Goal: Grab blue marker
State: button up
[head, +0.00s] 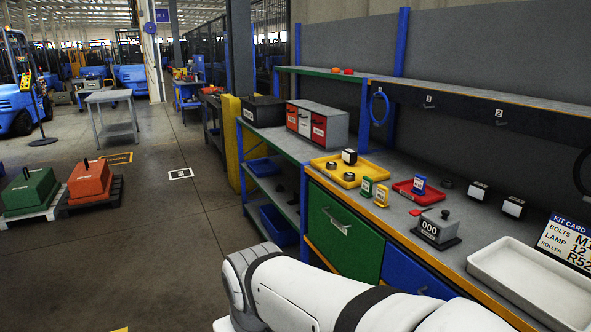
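A small blue marker (419,185) with a pale label stands upright on a red tray (403,188) on the workbench, right of the picture's middle. A green marker (367,187) and a yellow marker (382,196) stand to its left on the grey bench top. White links of my arm cross the bottom of the head view, below the bench's front edge. My gripper is out of the picture, so its fingers and anything in them cannot be seen.
A yellow tray (328,167) holds small parts left of the markers. A grey counter box (438,228) with a knob stands nearer. A white tray (530,283) and a kit card (568,240) are at right. A raised shelf (470,108) runs behind. The floor at left is partly open.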

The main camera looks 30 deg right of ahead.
aim_at(420, 181)
jog(key=u, duration=0.05)
jog(key=i, duration=2.3)
jog(key=z, duration=3.25)
jog(key=i, duration=1)
jog(key=u, duration=0.05)
